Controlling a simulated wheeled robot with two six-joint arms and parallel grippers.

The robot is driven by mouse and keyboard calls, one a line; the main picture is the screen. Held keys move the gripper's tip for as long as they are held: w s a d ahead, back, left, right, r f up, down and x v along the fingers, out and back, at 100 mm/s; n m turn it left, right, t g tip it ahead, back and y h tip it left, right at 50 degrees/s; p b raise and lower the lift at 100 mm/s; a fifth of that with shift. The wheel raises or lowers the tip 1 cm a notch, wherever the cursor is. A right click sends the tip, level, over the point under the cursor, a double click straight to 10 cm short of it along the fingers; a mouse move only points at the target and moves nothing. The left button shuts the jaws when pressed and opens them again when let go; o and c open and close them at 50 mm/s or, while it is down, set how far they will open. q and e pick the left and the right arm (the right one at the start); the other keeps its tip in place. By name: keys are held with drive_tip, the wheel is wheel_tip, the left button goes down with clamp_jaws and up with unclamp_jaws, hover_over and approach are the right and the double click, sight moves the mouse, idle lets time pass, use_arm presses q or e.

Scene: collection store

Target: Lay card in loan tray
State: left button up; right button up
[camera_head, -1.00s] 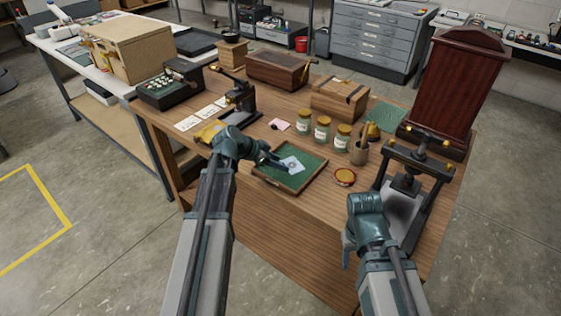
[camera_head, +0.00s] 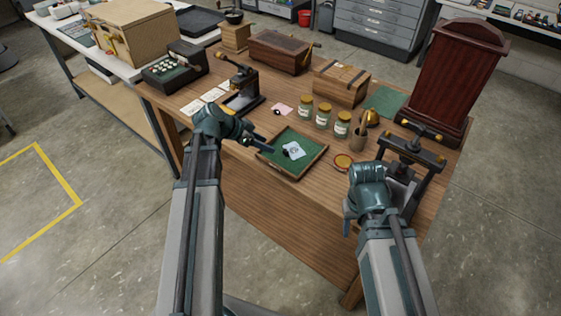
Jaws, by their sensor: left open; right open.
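The loan tray (camera_head: 309,166) is a shallow wooden tray with a green lining near the table's front edge. My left gripper (camera_head: 268,147) is open at the tray's left side, apart from the card as far as I can see. My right gripper (camera_head: 348,222) is open and empty, low in front of the table's right part, with its fingers partly hidden by its own wrist.
Glass jars (camera_head: 323,117) with yellow lids stand behind the tray. A round lid (camera_head: 343,161) lies to its right, near a dark press (camera_head: 410,155). A pink slip (camera_head: 282,109) and pale cards (camera_head: 205,101) lie farther back. A tall red-brown clock case (camera_head: 453,75) stands at right.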

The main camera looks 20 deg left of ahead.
use_arm(q)
drive_tip(key=s+d, duration=0.1)
drive_tip(key=d, duration=0.1)
drive_tip(key=s+d+f+g, duration=0.1)
drive_tip(key=d, duration=0.2)
drive_tip(key=s+d+f+g, duration=0.1)
drive_tip(key=d, duration=0.2)
drive_tip(key=shift+s+d+f+n+y, duration=0.2)
drive_tip(key=shift+s+f+n+y, duration=0.05)
drive_tip(key=shift+n+y, duration=0.05)
drive_tip(key=s+d+f+n+g+y, duration=0.3)
drive_tip(key=s+d+y, duration=0.3)
drive_tip(key=s+d, duration=0.6)
drive_tip(key=shift+s+d+f+n+g+y, duration=0.15)
drive_tip(key=shift+s+d+n+g+y, duration=0.25)
drive_tip(key=shift+s+g, duration=0.55)
drive_tip(key=shift+s+a+t, duration=0.1)
drive_tip(key=shift+s+t, duration=0.15)
drive_tip(key=shift+t, duration=0.1)
